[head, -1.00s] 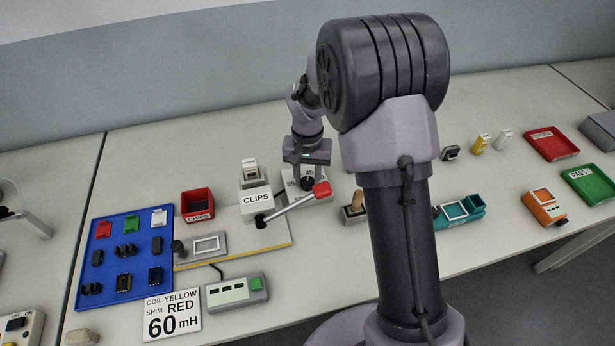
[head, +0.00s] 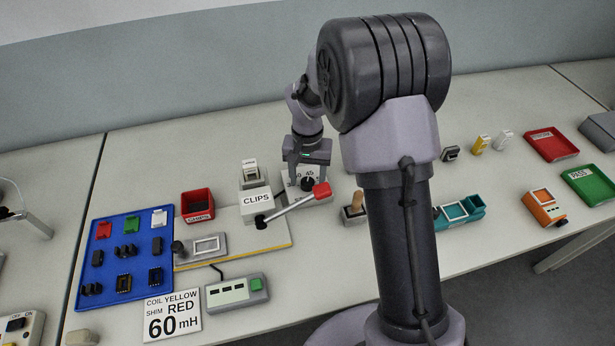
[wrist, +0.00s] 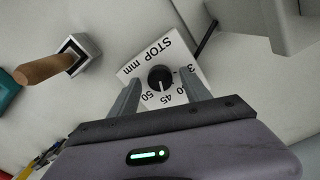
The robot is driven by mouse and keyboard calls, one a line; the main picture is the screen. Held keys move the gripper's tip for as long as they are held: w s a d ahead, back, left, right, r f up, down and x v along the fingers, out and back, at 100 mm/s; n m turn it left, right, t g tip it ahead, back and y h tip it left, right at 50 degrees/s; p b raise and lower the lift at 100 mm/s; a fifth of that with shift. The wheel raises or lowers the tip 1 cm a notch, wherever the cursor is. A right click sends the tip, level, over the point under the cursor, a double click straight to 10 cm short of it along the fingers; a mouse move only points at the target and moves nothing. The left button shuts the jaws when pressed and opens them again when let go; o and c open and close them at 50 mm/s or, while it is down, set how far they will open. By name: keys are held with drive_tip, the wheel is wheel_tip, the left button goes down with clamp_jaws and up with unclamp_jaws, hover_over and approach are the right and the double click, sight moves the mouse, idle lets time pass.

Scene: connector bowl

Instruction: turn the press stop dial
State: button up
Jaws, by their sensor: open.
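The press stop dial is a round black knob (wrist: 160,78) with a light pointer line, on a white plate (wrist: 163,52) marked "STOP mm" with numbers around the knob. In the wrist view my gripper (wrist: 160,92) is open, with one finger on each side of the plate's lower part, and the knob stands between and just beyond the fingertips. I cannot tell whether the fingers touch it. In the head view the knob (head: 307,184) shows just below my gripper (head: 305,168), whose fingers are hard to make out there.
A wooden-handled tool in a holder (head: 356,204) stands to the right. A blue tray (head: 107,262) of parts lies further left.

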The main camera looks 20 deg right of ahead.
sight(308, 181)
wheel_tip(308, 181, up, 17)
drive_tip(key=p, duration=0.6)
